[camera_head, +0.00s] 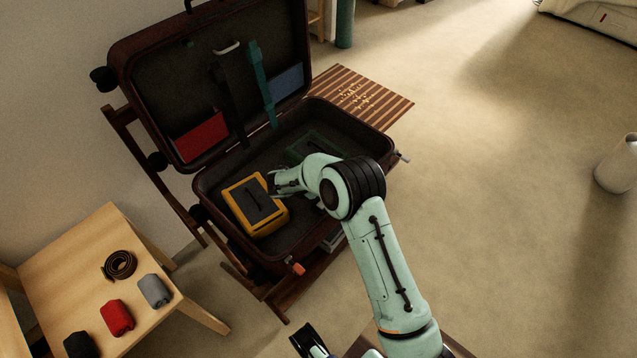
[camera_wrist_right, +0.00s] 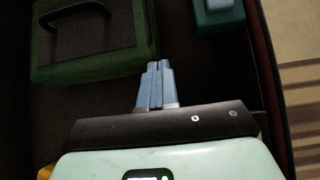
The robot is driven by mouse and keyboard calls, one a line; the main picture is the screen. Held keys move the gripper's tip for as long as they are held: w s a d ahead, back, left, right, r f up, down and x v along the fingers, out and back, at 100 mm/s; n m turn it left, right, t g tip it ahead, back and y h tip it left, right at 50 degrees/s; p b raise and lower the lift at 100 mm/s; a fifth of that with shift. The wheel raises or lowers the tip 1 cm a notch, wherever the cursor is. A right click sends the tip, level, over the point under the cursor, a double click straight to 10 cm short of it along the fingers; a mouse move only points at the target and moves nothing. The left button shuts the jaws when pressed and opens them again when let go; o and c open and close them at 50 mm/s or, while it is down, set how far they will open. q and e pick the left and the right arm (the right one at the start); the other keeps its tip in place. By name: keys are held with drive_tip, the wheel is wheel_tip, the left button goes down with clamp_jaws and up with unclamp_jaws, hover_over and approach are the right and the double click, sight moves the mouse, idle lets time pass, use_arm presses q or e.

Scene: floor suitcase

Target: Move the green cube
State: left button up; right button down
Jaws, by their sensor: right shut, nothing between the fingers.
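The green cube (camera_wrist_right: 96,68) is a flat, dark green packing cube with a dark top and a handle. It lies in the open suitcase's lower shell (camera_head: 379,145); in the head view the green cube (camera_head: 312,141) is partly hidden behind my right arm. My right gripper (camera_wrist_right: 157,68) is shut and empty; its blue-grey fingertips are together just right of the cube's corner. In the head view my right gripper (camera_head: 274,184) is over the shell, close to the yellow cube. A dark part, apparently my left gripper (camera_head: 312,343), shows at the bottom edge; its jaws are unclear.
A yellow cube (camera_head: 276,218) lies in the shell's near left part. A teal object (camera_wrist_right: 218,14) is at the wrist view's top right. The raised lid holds red (camera_head: 202,137) and blue pouches. A wooden bench (camera_head: 60,262) with a belt and rolled clothes stands left.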

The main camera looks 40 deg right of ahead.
drive_tip(key=d, duration=0.9)
drive_tip(key=shift+w+d, duration=0.15)
drive_tip(key=shift+w, duration=0.15)
